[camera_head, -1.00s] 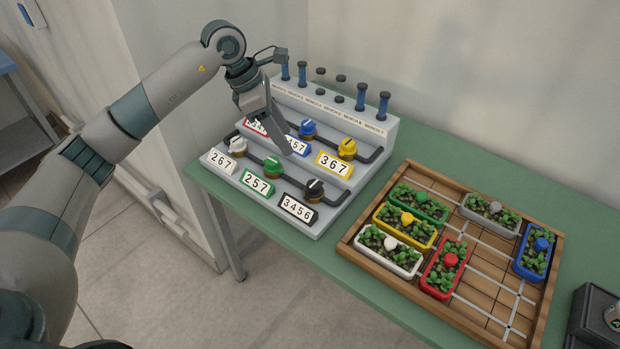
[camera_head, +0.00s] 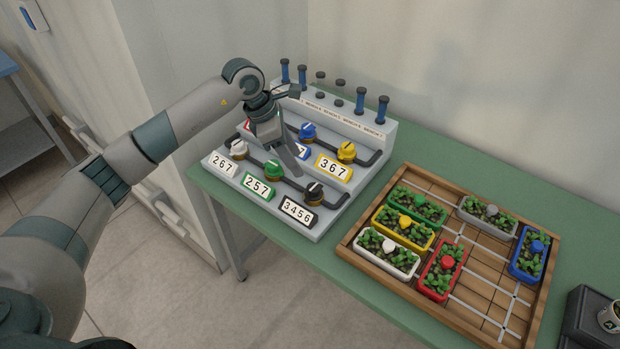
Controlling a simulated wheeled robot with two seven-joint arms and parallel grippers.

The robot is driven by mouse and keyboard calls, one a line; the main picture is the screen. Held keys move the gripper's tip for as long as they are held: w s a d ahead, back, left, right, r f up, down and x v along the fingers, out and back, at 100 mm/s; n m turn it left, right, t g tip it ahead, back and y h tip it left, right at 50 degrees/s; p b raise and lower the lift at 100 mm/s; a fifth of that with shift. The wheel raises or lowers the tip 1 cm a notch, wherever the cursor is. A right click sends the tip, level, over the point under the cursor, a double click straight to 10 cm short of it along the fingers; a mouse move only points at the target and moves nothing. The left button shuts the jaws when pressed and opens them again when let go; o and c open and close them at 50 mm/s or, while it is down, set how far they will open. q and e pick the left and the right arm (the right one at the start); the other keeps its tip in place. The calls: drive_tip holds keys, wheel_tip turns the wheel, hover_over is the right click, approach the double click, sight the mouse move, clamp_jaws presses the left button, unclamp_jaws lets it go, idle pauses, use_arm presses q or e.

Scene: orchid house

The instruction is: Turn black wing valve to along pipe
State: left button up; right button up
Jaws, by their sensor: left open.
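My right gripper is not in view.
Green (camera_head: 273,169), white (camera_head: 238,149), blue (camera_head: 307,132) and yellow (camera_head: 346,152) valves stand close by. Blue-handled uprights (camera_head: 361,99) line the stand's back. A wooden tray (camera_head: 446,308) with coloured planters lies to the right on the green table (camera_head: 408,152).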

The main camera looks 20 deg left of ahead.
sight(313, 187)
use_arm(q)
drive_tip(key=p+x, duration=0.3)
drive_tip(key=x, duration=0.6)
drive_tip(key=shift+d+f, duration=0.2)
drive_tip(key=shift+f, duration=0.05)
drive_tip(key=shift+w+d+f, duration=0.15)
drive_tip(key=shift+f, duration=0.5)
drive_tip(key=c, duration=1.1)
